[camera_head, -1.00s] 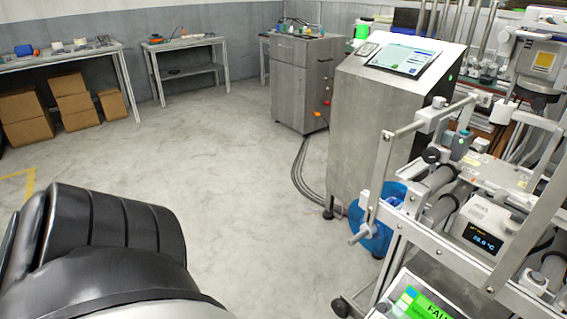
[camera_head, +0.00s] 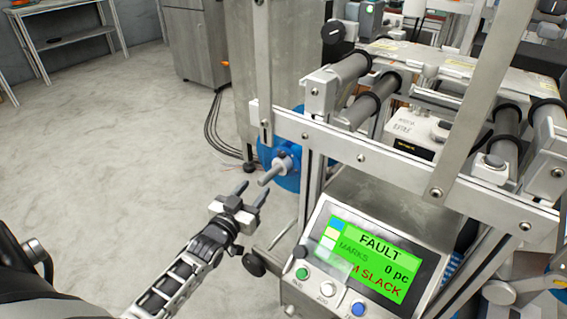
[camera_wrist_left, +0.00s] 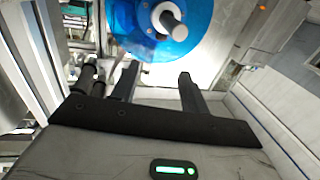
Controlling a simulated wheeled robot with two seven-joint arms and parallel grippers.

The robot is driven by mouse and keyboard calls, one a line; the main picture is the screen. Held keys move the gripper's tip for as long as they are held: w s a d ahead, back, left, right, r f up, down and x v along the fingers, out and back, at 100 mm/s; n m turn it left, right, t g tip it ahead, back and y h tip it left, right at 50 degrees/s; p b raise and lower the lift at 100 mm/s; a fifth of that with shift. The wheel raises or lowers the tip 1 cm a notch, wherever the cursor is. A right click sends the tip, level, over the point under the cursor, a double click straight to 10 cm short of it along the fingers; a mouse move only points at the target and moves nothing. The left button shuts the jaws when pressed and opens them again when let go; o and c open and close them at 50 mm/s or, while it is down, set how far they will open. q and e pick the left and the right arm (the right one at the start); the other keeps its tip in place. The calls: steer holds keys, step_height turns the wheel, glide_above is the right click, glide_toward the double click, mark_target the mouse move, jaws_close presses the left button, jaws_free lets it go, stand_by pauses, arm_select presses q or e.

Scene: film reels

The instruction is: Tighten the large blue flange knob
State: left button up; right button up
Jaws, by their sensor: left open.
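The large blue flange knob (camera_head: 291,166) sits on the left side of the machine frame, with a grey spindle sticking out toward the left front. Part of it is hidden behind the frame and the spindle. In the left wrist view the blue disc (camera_wrist_left: 195,28) fills the top middle, with its pale hub and spindle facing me. My left gripper (camera_head: 253,190) is open and empty, a little below and left of the spindle, apart from it. In the left wrist view its two fingers (camera_wrist_left: 158,85) point up toward the blue disc. My right gripper is out of view.
A control panel (camera_head: 371,256) with a green screen reading FAULT stands right of my left gripper. Metal frame bars and rollers (camera_head: 371,98) fill the right side. A black knob (camera_head: 254,264) sits close below the gripper. The floor (camera_head: 110,130) at left is clear.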

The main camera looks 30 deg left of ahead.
mark_target(280, 156)
arm_select(q)
steer(key=w+b, duration=0.1)
steer(key=w, duration=0.3)
steer(key=w+a+b, duration=0.1)
steer(key=w+b, duration=0.1)
steer(key=w, duration=0.3)
steer(key=w+b, duration=0.2)
steer(key=w, duration=0.3)
steer(key=shift+a+f, duration=0.1)
steer(key=shift+a, duration=0.2)
steer(key=shift+w+a+b, duration=0.1)
steer(key=shift+w+b, duration=0.2)
steer(key=shift+w, duration=0.25)
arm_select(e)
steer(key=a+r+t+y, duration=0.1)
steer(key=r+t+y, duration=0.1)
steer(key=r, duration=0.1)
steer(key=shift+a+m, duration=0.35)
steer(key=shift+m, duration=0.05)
arm_select(q)
steer(key=shift+c, duration=1.3)
jaws_close()
